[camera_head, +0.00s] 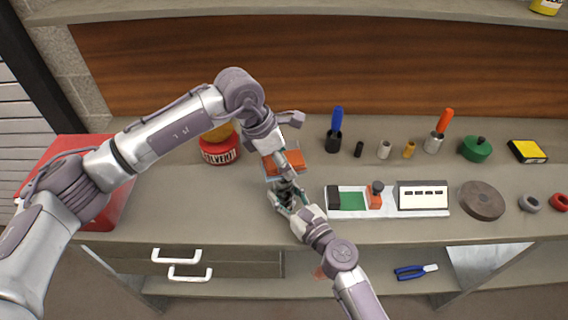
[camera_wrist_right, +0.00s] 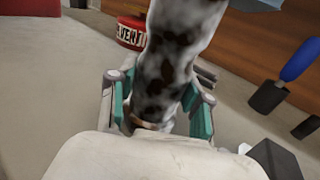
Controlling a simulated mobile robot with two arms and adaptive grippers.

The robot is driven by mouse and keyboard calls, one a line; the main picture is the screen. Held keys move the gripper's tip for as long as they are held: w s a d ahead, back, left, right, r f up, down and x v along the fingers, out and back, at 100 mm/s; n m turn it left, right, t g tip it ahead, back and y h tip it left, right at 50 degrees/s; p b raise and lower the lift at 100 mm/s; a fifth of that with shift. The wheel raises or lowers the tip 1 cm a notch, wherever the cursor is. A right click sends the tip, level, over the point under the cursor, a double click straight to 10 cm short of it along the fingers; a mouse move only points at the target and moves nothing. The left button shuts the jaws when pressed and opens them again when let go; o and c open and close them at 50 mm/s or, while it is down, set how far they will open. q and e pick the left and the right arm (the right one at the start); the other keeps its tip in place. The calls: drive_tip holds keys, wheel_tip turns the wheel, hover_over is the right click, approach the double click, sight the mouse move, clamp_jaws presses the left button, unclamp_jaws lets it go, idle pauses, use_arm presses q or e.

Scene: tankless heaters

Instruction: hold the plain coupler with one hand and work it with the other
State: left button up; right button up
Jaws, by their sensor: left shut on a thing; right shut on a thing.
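My left gripper (camera_head: 287,178) reaches down from above and my right gripper (camera_head: 286,197) comes up from below. They meet closely above the bench, left of the white tray. In the right wrist view, a black-and-white mottled, rounded piece (camera_wrist_right: 172,65) runs down between my right gripper's teal fingers (camera_wrist_right: 167,112). A small brownish edge (camera_wrist_right: 147,125) shows at its lower end; I cannot tell if this is the plain coupler. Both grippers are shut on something. What the left one holds is hidden by the fingers and too small to make out.
A white tray (camera_head: 438,212) lies right of the hands, with a round brown disc (camera_head: 482,200) beside it. An orange block (camera_head: 290,160) sits just behind the grippers. A red solvent can (camera_head: 219,153) stands left. Small cylinders and handled tools line the back. The front left bench is clear.

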use_arm(q)
drive_tip(key=shift+w, duration=0.45)
drive_tip(key=shift+s, duration=1.8)
drive_tip(key=shift+r, duration=4.05)
